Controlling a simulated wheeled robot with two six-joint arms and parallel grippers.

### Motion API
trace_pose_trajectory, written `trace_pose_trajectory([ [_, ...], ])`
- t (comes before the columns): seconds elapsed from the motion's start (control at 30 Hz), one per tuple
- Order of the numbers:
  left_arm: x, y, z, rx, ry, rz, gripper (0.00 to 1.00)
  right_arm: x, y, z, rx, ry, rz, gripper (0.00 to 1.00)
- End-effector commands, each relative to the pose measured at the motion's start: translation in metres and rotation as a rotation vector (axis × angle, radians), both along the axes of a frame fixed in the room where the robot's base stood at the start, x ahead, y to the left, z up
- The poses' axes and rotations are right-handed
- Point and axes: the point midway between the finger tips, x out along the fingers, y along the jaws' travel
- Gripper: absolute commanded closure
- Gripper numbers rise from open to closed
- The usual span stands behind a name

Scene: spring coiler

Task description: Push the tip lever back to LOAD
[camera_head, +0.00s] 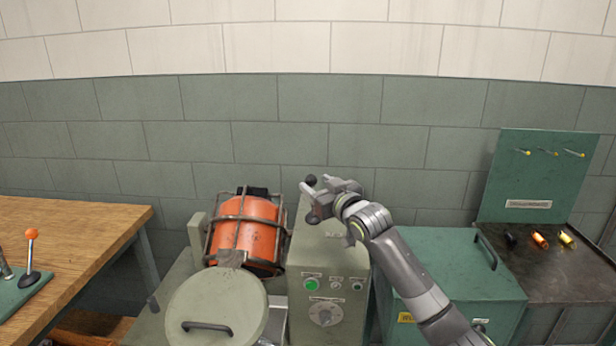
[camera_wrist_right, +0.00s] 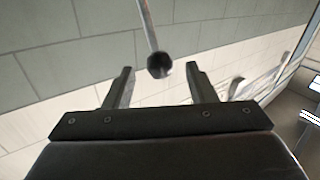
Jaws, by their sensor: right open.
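A lever with a dark ball knob (camera_head: 311,180) stands at the top of the grey-green control cabinet (camera_head: 328,262); I take it to be the tip lever. In the right wrist view its thin rod comes down from the top edge and ends in the dark ball (camera_wrist_right: 159,66), which appears between my fingers. My right gripper (camera_head: 316,198) is open above the cabinet top, close around or beside the knob; contact cannot be told. Its two fingers (camera_wrist_right: 159,82) are spread in the wrist view. No LOAD mark is readable. My left gripper is out of view.
An orange drum (camera_head: 247,240) in a metal cage and a round lid (camera_head: 216,308) with a handle are left of the cabinet. A green chest (camera_head: 452,275) and dark bench (camera_head: 545,268) stand right. A wooden bench (camera_head: 75,235) at left holds an orange-knobbed lever (camera_head: 31,236).

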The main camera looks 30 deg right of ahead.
Motion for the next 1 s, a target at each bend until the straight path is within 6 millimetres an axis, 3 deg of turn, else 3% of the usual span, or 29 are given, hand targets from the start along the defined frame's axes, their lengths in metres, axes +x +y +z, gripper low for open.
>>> trace_pose_trajectory([
  [0.2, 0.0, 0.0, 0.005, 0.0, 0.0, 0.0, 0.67, 0.031, 0.002, 0.001, 0.001, 0.0, 0.0, 0.49],
  [0.4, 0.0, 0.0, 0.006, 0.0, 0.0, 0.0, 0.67, 0.047, 0.002, 0.0, 0.001, 0.001, -0.001, 0.49],
  [0.83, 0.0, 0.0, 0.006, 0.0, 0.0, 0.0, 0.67, 0.053, 0.003, 0.0, -0.001, 0.0, 0.0, 0.49],
  [1.0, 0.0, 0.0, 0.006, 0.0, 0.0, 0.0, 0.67, 0.052, 0.003, 0.0, -0.001, 0.0, 0.0, 0.72],
])
